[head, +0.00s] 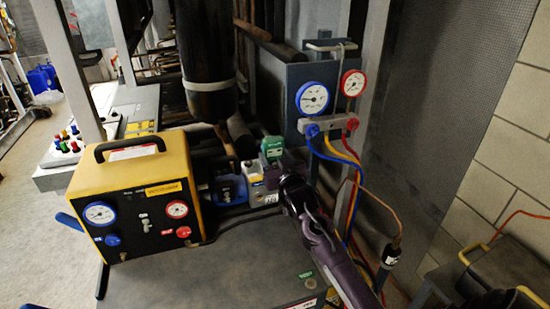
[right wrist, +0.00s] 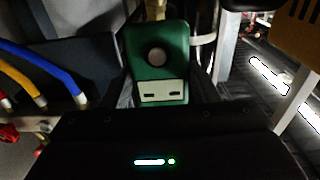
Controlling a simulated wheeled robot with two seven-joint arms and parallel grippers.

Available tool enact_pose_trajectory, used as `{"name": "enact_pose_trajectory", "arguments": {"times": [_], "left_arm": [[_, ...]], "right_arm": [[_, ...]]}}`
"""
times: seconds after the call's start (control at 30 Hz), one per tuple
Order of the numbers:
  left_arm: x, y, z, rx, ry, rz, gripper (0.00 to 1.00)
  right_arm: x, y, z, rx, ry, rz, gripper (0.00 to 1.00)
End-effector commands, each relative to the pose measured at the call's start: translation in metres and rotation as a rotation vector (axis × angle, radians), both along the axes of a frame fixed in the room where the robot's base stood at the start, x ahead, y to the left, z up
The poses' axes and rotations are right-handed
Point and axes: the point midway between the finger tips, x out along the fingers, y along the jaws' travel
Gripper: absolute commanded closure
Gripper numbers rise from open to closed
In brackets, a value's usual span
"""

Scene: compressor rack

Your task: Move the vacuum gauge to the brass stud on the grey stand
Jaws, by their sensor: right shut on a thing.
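The vacuum gauge, taken to be the green device (head: 272,147), is near the middle of the head view, above a small white and yellow unit. In the right wrist view the green device (right wrist: 157,50) shows a round dark button and a pale label. My right gripper (head: 274,162) is shut on it, with dark fingers at its sides. A brass-coloured piece (right wrist: 155,9) shows at the device's far end; I cannot tell whether they are joined. I cannot make out for certain the brass stud or the grey stand. My left gripper is out of view.
A yellow case (head: 130,195) with dials stands at the left. A manifold (head: 328,127) with blue and red gauges and coloured hoses hangs close to the right of my gripper. A black cylinder (head: 207,60) stands behind. The grey top (head: 200,275) in front has clear room.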

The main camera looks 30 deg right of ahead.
Motion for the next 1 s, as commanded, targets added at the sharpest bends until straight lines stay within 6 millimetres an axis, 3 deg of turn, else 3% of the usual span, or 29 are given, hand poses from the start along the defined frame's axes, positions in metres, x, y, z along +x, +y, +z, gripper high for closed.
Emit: {"name": "enact_pose_trajectory", "arguments": {"times": [1.0], "left_arm": [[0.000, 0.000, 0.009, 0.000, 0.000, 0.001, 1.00]], "right_arm": [[-0.016, 0.005, -0.007, 0.004, 0.016, 0.002, 0.82]]}}
